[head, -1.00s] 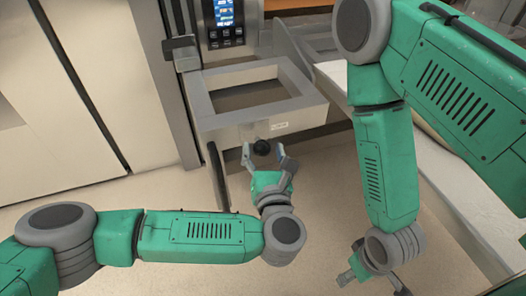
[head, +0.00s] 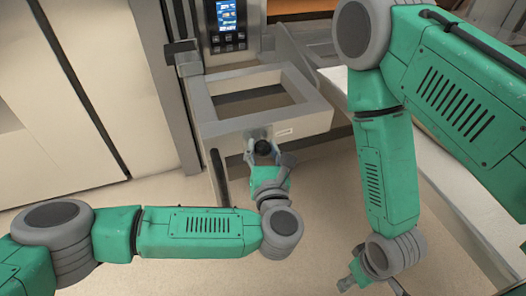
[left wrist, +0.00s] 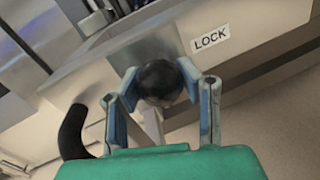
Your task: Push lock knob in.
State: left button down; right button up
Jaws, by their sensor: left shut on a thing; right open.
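The lock knob (head: 263,147) is a round black knob on the front of a grey metal frame (head: 205,112). In the left wrist view the knob (left wrist: 160,80) sits between the two blue-padded fingers, left of a white LOCK label (left wrist: 210,38). My left gripper (head: 265,154) is shut on the knob; it also shows in the left wrist view (left wrist: 162,92). How far the knob stands out from the frame cannot be told. My right gripper (head: 352,281) is low at the bottom right in the head view, open and away from the knob.
A control panel with a lit screen (head: 228,17) stands behind the frame. A black curved handle (head: 219,176) hangs left of my left gripper and shows close by in the left wrist view (left wrist: 75,132). A pale surface (head: 440,190) lies to the right. The floor below is clear.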

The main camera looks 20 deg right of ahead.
pick_arm(q)
jog(key=c, duration=1)
grip_release()
jog(key=shift+s, duration=0.35)
jog(key=s, duration=0.3)
jog(key=s+a, duration=0.1)
jog(key=s, duration=0.7)
jog(key=shift+a, duration=0.35)
